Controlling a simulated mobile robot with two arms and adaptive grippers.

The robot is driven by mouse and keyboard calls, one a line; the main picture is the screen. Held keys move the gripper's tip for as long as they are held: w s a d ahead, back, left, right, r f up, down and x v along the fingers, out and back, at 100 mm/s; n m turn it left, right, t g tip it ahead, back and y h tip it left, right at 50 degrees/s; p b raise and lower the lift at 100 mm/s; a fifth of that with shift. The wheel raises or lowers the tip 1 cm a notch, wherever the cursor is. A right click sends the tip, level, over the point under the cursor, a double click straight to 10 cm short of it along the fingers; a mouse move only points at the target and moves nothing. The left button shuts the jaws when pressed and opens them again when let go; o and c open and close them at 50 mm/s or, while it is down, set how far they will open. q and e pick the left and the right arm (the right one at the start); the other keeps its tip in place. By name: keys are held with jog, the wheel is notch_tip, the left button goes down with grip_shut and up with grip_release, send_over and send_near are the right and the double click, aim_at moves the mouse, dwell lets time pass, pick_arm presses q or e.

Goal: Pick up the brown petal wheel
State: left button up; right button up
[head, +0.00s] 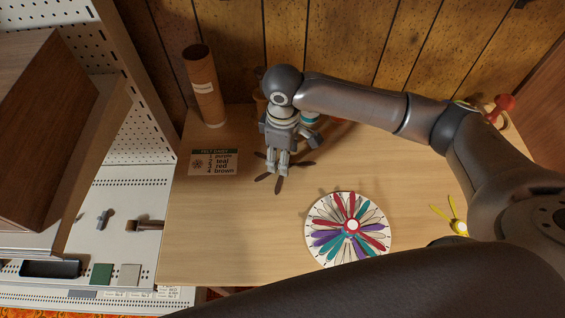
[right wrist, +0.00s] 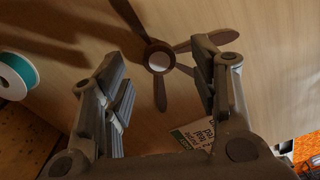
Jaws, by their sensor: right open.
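The brown petal wheel (head: 278,183) lies on the wooden table, partly hidden under my right gripper in the head view. In the right wrist view the brown petal wheel (right wrist: 159,58) shows its pale round hub and several dark petals, between and beyond my fingers. My right gripper (head: 279,170) points down over the wheel. Its two fingers stand wide apart in the right wrist view (right wrist: 165,85), with nothing held between them. I cannot tell the exact height above the wheel. My left gripper is not in view.
A round dial with red, teal, purple and white petals (head: 352,226) lies to the right. A yellow petal piece (head: 459,226) is further right. A teal ribbon spool (right wrist: 14,78) is near the gripper.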

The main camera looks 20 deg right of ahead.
notch_tip(320, 180, down, 2)
jog(key=shift+f, duration=0.1)
jog(key=c, duration=0.9)
jog(key=shift+r, duration=0.2)
jog(key=shift+r, duration=0.2)
jog(key=r, duration=0.3)
jog(key=shift+s+a+r, duration=0.2)
jog(key=shift+s+a, duration=0.05)
jog(key=shift+s+a+r, duration=1)
jog(key=shift+s+a, duration=0.25)
jog(key=shift+s, duration=0.6)
jog(key=shift+s+a+r, duration=1.05)
jog(key=shift+s+a, duration=0.15)
jog(key=shift+s, duration=0.6)
jog(key=shift+s+a+r, duration=1)
jog(key=shift+s+a, duration=0.25)
jog(key=shift+s, duration=0.6)
